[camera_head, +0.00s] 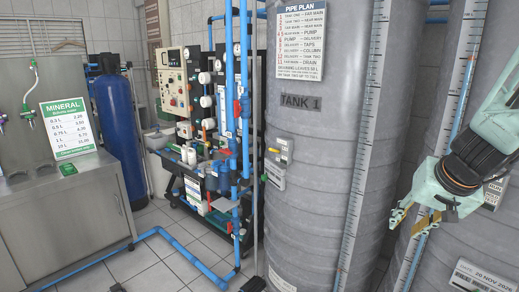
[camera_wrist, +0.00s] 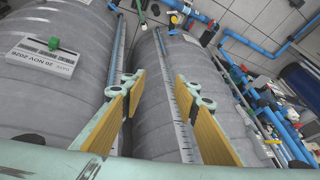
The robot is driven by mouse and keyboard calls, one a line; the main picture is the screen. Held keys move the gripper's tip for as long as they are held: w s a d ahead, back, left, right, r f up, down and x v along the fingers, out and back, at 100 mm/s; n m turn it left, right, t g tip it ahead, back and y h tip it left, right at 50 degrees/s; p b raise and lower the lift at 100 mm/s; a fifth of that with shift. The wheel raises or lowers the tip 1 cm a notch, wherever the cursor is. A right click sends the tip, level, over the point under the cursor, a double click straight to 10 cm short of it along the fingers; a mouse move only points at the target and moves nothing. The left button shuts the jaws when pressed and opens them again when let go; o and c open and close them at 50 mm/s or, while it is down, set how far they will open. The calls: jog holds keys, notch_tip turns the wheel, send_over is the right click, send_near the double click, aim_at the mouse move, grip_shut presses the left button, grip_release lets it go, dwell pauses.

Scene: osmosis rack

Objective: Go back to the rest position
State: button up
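My gripper (camera_head: 416,218) is at the right of the head view, in front of the grey tanks, with its fingers pointing down and left. In the wrist view my gripper (camera_wrist: 160,88) has its two yellow-padded fingers spread apart with nothing between them. The tank marked TANK 1 (camera_head: 310,160) stands left of the gripper in the head view, and a second grey tank (camera_head: 465,240) is behind it. In the wrist view a tank with a scale strip (camera_wrist: 160,110) lies beyond the open fingers. I cannot tell the exact gap to either tank.
A date sign (camera_head: 482,278) is at the lower right on the second tank. The osmosis rack (camera_head: 205,150) with blue pipes stands left of the tanks. A blue cylinder (camera_head: 118,130) and a metal counter (camera_head: 65,210) are farther left. Blue pipe (camera_head: 165,240) runs along the tiled floor.

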jog(key=s+a+r+n+y, duration=0.1)
jog(key=s+a+r, duration=0.25)
jog(key=a, duration=0.25)
jog(key=s+a+r+n, duration=0.1)
jog(key=s+a+r, duration=0.2)
jog(key=s+a, duration=0.25)
jog(key=s+a+r+n+y, duration=0.1)
jog(key=s+a+r+n, duration=0.15)
jog(key=a, duration=0.35)
jog(key=s+a+r+g, duration=0.1)
jog(key=s+a, duration=0.1)
jog(key=s, duration=0.8)
jog(key=s+a+r+n+h, duration=0.1)
jog(key=s+a+r, duration=0.1)
jog(key=s, duration=0.9)
jog(key=shift+a+r+g+h, duration=0.25)
jog(key=shift+a+g+h, duration=0.05)
jog(key=shift+g, duration=0.1)
dwell(0.8)
